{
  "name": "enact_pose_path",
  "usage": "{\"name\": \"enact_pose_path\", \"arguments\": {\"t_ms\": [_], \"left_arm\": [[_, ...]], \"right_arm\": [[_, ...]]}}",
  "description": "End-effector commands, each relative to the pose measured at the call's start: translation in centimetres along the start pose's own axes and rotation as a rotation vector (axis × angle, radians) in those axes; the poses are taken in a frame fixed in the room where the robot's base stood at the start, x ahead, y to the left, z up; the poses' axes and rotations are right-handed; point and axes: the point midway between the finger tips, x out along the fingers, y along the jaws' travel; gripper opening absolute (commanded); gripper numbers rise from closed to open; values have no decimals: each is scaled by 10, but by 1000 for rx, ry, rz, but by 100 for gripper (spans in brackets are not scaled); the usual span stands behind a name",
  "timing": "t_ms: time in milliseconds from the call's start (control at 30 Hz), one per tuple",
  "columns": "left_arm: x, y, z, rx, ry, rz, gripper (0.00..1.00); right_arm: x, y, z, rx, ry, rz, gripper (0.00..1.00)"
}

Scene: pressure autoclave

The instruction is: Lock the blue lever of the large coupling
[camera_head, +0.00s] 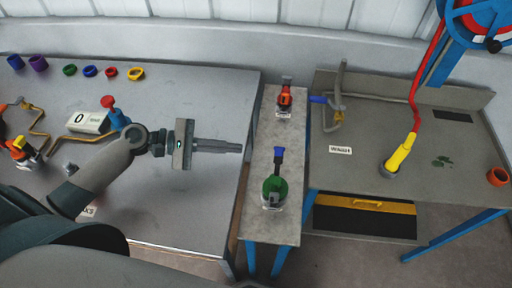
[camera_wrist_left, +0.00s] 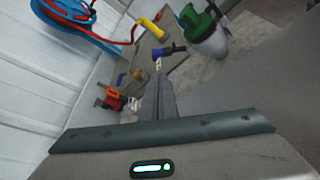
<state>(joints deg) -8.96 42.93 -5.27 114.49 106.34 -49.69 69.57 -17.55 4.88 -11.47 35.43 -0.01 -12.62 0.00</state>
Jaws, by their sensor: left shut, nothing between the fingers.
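The large coupling (camera_head: 274,190) is green on a pale base and stands on the narrow grey bench. Its blue lever (camera_head: 279,156) points away from it toward the back of the bench. My left gripper (camera_head: 240,148) is shut and empty, its fingers pointing right at the bench's left edge, left of the lever and apart from it. In the left wrist view the green coupling (camera_wrist_left: 207,30) is at the upper right, with the blue lever (camera_wrist_left: 168,51) beyond the fingertips (camera_wrist_left: 159,68). My right gripper is not in view.
A red-orange coupling (camera_head: 284,98) stands at the bench's far end. The right table holds a pipe with a blue handle (camera_head: 319,99) and a yellow nozzle (camera_head: 401,152) on a red hose. The left table (camera_head: 200,215) carries coloured rings and a numbered display (camera_head: 88,121).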

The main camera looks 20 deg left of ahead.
Motion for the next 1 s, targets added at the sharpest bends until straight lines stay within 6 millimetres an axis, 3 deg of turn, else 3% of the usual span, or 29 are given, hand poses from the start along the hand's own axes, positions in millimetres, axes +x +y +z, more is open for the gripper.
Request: {"name": "enact_pose_path", "arguments": {"t_ms": [267,700,1000], "left_arm": [[21,2,2,0,-2,2,0],[83,2,2,-1,-1,2,0],[99,0,0,0,0,0,0]], "right_arm": [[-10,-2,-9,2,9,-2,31],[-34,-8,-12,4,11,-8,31],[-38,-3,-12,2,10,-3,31]]}}
